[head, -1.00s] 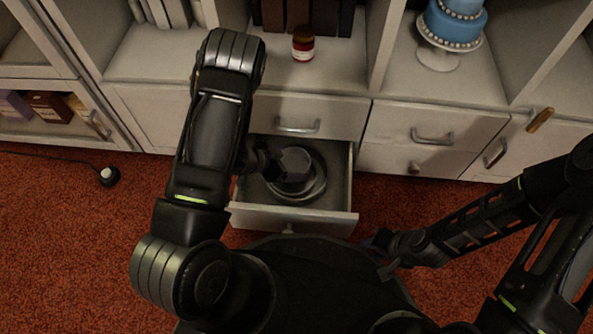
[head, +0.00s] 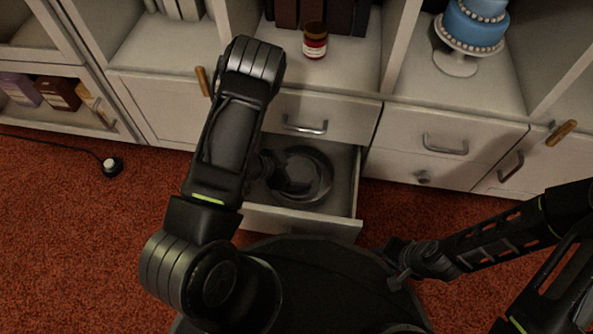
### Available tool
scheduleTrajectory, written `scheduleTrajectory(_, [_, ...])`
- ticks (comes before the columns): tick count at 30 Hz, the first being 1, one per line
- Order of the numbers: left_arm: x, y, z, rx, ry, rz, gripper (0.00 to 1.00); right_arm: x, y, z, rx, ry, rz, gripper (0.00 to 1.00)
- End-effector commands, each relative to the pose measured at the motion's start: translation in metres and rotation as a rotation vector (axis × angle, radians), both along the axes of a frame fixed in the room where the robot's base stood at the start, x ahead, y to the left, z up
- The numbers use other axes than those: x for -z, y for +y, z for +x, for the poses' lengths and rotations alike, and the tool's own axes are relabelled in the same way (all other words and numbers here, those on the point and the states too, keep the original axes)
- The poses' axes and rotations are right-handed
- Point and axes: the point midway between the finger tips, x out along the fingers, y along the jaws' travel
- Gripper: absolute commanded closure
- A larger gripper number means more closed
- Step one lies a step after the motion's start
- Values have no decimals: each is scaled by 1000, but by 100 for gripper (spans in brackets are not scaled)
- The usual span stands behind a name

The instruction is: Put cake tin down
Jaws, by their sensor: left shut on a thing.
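A round grey metal cake tin (head: 318,165) is in the open drawer (head: 346,200), in the middle of the head view. My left gripper (head: 292,187) reaches into the drawer from the left and is shut at the near left part of the tin. The dark fingers and the tin blend together, so the exact grip and whether the tin touches the drawer floor are hard to see. My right gripper (head: 400,272) is low on the right, outside the drawer and apart from the tin. Its finger opening is too small and dark to read.
A red jar (head: 314,42) stands on the shelf above. A blue cake (head: 475,27) on a white stand (head: 458,62) is at upper right.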

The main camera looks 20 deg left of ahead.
Motion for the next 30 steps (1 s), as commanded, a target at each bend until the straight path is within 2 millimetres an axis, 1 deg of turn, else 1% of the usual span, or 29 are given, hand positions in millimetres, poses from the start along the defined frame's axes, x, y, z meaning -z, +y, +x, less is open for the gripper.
scheduleTrajectory(8, [10,1,0,-1,1,1,62,3,0,0,1,0,0,64])
scheduleTrajectory(12, [10,0,0,0,0,0,62,3,0,0,1,0,0,64])
scheduleTrajectory(13, [10,0,0,0,1,1,13,3,0,1,1,0,0,64])
scheduleTrajectory(18, [10,0,0,0,1,1,0,3,0,1,1,-1,0,64])
scheduleTrajectory(26, [9,0,0,0,1,1,0,3,0,1,1,0,0,64])
scheduleTrajectory(30, [0,-1,0,2,0,1,0,-1,0,0,1,0,0,64])
